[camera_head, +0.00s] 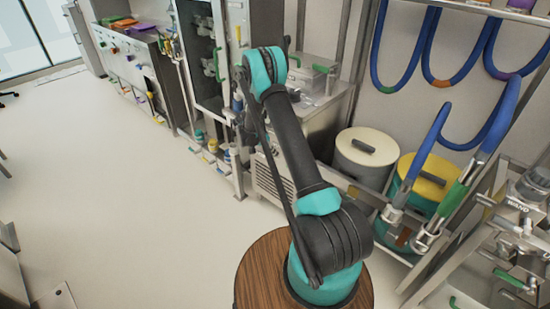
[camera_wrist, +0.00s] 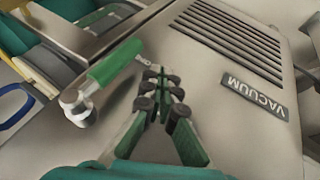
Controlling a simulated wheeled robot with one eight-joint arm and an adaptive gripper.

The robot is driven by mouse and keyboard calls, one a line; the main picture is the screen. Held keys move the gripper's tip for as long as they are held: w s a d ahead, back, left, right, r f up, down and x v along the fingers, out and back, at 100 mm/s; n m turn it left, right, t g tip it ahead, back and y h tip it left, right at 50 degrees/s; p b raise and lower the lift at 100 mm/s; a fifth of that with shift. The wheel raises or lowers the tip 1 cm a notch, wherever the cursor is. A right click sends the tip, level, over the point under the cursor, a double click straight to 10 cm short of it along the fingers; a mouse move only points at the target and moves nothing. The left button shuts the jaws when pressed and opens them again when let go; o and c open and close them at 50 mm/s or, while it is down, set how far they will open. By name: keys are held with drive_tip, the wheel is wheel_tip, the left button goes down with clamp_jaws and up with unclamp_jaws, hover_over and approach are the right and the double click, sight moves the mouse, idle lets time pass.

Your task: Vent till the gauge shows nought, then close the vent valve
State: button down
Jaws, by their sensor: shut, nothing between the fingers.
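A valve with a green lever handle (camera_wrist: 115,62) and a round metal hub (camera_wrist: 76,100) shows left of centre in the wrist view. It sits against a grey metal cabinet. I cannot tell from its markings whether it is the vent valve, or whether it is open. My gripper (camera_wrist: 162,74) is shut and empty, with its fingertips just right of the lever's upper end. I cannot tell whether they touch it. No gauge can be made out in either view. In the head view my arm hides the gripper and this valve.
The cabinet carries a dark VACUUM plate (camera_wrist: 254,96) and a slotted vent grille (camera_wrist: 232,38). Two lidded drums (camera_head: 366,152) stand right of my arm, near blue hoses (camera_head: 430,150) and metal pipework with green handles (camera_head: 510,279). The floor (camera_head: 110,190) at left is clear.

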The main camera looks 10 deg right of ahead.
drive_tip(key=w+a+f+v, duration=0.1)
drive_tip(key=v, duration=0.9)
drive_tip(key=s+d+r+n+y, duration=0.2)
drive_tip(key=s+d+r+n, duration=0.1)
drive_tip(key=s+r, duration=0.55)
drive_tip(key=s+d+r+n+t+y, duration=0.15)
drive_tip(key=s+r, duration=0.35)
drive_tip(key=s, duration=0.5)
drive_tip(key=s+r+n+t+y, duration=0.2)
drive_tip(key=s+r+n, duration=0.15)
drive_tip(key=s, duration=0.65)
drive_tip(key=s+f+n+t+y, duration=0.1)
drive_tip(key=s, duration=1.1)
drive_tip(key=shift+a+f+n, duration=0.4)
drive_tip(key=shift+a, duration=0.05)
drive_tip(key=shift+s+y, duration=0.1)
drive_tip(key=shift+y, duration=0.15)
